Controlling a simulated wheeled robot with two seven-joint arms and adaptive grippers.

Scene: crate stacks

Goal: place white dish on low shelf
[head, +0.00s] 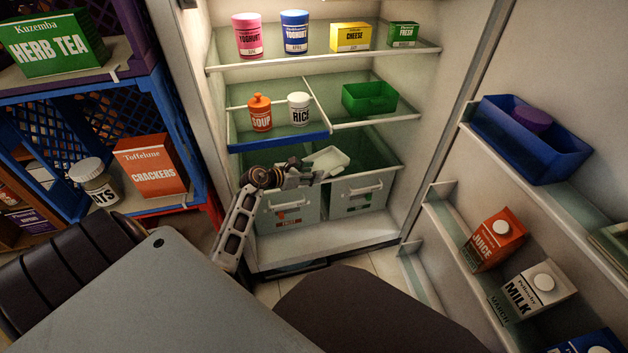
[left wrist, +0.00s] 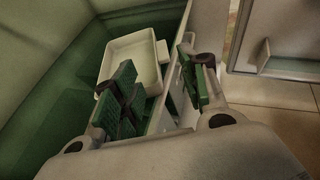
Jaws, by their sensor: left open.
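The white dish (head: 335,157) is a shallow rectangular tray with a small tab, at the top of the fridge's lower drawers. It also shows in the left wrist view (left wrist: 128,62), over green, glassy surfaces; I cannot tell exactly what bears it. My left gripper (head: 312,174) is open at the dish's near left side. In the left wrist view its green-padded fingers (left wrist: 156,66) are apart, one overlapping the dish's near part in the picture, the other right of it. I see no clear grip on the dish. My right gripper is not in view.
Two drawers (head: 290,214) fill the fridge bottom. The shelf above has a blue-fronted tray (head: 280,142) with a soup bottle (head: 260,113) and rice jar (head: 299,109), beside a green bin (head: 369,98). The open door (head: 440,217) stands right; crate stacks (head: 180,150) stand left.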

